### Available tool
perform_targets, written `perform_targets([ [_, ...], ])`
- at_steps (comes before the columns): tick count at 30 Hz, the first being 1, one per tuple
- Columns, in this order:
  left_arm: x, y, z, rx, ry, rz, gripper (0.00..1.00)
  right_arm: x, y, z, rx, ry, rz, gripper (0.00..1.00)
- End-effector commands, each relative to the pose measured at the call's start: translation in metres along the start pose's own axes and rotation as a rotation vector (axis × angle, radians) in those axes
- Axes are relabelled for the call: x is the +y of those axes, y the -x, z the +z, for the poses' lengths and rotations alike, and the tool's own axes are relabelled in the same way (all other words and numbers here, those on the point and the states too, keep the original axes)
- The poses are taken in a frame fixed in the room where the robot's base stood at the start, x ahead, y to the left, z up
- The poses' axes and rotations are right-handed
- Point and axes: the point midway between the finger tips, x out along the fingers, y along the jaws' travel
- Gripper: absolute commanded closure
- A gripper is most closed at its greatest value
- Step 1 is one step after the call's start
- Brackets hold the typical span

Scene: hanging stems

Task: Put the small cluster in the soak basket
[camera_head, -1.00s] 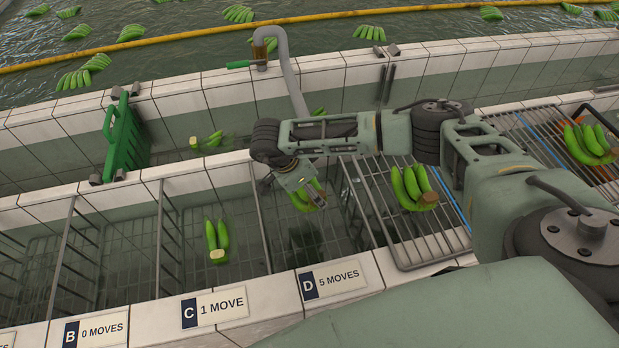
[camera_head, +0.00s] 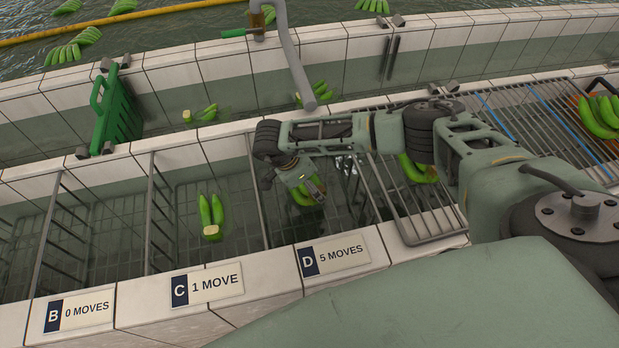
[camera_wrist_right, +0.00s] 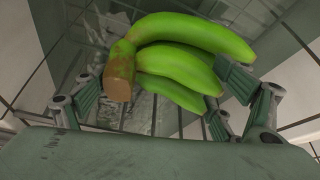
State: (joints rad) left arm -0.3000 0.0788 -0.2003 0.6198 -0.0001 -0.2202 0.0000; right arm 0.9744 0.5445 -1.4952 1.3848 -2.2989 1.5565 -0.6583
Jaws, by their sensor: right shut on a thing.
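My right gripper (camera_head: 308,190) is shut on a green banana cluster (camera_head: 301,197). It holds the cluster in the bay labelled D (camera_head: 335,258), low at the water. In the right wrist view the cluster (camera_wrist_right: 182,55) lies between the fingers (camera_wrist_right: 155,95), its brown cut crown towards the left. The wire basket (camera_head: 345,215) of bay D is partly hidden by my arm. Whether the cluster touches the basket floor, I cannot tell. My left gripper is not in view.
A cluster (camera_head: 212,217) sits in bay C. Another (camera_head: 416,168) lies on the wire rack (camera_head: 430,225) right of bay D, partly behind my arm. Wire dividers (camera_head: 257,190) separate the bays. A grey pipe (camera_head: 296,65) and green gate (camera_head: 115,112) stand behind.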

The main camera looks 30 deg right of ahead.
Motion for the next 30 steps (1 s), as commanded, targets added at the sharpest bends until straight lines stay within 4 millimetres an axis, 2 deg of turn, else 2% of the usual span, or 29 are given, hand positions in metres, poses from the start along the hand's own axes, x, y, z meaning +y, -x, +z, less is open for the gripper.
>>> perform_targets([
  [1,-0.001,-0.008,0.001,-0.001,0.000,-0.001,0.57,-0.001,-0.008,0.004,0.000,-0.001,-0.001,0.49],
  [9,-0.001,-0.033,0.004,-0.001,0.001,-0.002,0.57,-0.001,-0.037,0.015,0.000,-0.001,-0.002,0.49],
  [15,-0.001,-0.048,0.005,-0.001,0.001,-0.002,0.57,-0.001,-0.051,0.022,0.000,-0.001,-0.002,0.49],
  [30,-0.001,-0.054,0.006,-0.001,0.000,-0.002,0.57,0.000,-0.058,0.025,-0.001,0.000,-0.001,0.49],
])
